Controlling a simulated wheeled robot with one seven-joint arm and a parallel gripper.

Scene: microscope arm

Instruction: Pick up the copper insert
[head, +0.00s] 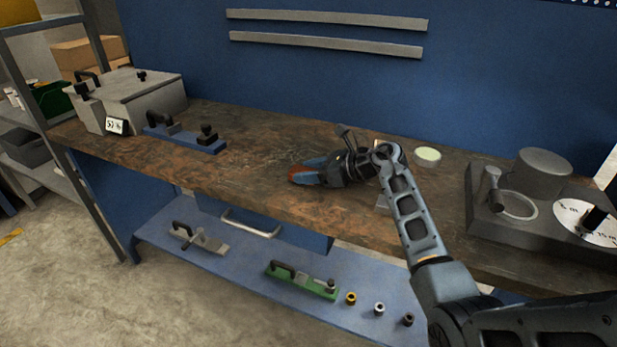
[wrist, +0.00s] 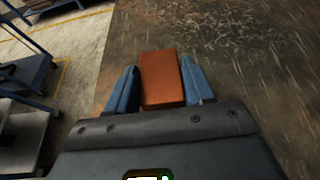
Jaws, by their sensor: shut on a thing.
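The copper insert is an orange-brown block (wrist: 161,78) between the two blue fingers of my gripper (wrist: 162,90) in the wrist view. My gripper is shut on it, with a finger along each side. In the head view my gripper (head: 306,173) is over the workbench, and a small reddish part of the copper insert (head: 296,174) shows at the fingertips. The rest of the block is hidden by the fingers there. I cannot tell whether the block touches the bench top.
The brown workbench (head: 255,150) is clear left of my gripper. A blue fixture (head: 186,139) and a grey box (head: 135,95) stand at the left. A pale round disc (head: 428,155) lies behind my arm. A grey device (head: 540,180) stands at the right. The lower shelf (head: 235,265) holds several parts.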

